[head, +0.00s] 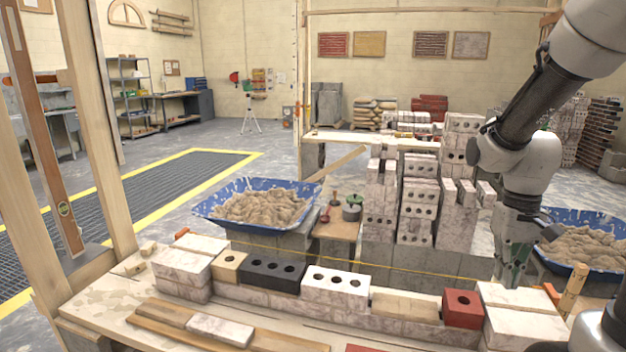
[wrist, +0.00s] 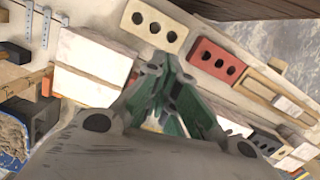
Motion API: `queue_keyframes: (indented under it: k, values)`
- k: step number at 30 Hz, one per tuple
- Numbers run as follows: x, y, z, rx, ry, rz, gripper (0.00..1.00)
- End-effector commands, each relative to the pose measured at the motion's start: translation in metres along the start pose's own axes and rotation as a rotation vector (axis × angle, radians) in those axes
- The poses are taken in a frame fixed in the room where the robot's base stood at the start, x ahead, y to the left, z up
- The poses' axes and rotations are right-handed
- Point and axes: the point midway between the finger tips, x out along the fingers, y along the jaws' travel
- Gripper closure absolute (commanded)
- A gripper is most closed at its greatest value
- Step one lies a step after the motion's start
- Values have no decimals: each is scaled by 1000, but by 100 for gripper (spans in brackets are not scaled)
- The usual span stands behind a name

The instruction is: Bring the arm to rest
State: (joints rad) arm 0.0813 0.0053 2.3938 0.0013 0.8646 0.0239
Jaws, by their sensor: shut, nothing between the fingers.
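My gripper (head: 514,268) hangs pointing down at the right of the head view, above and behind the right end of the low brick course. Its green fingers are together with nothing between them. The gripper also shows in the middle of the wrist view (wrist: 168,85), over the brick bench. My arm comes down from the upper right and is bent at the elbow. Whether the fingertips touch anything is hard to tell.
A red brick (head: 462,308), white block (head: 520,296) and holed white brick (head: 335,287) stand near the front. Blue mortar tubs stand left (head: 214,221) and right (head: 560,214). Brick stacks (head: 418,205) rise behind, left of my gripper. A yellow string crosses above the course.

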Motion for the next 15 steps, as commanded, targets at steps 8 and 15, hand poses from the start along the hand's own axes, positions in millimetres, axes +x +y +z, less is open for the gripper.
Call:
queue_keyframes:
  k: [8,15]
  values:
    - [-58,-6,60,-52,160,-1,100]
    - [-93,-10,96,-81,351,-9,100]
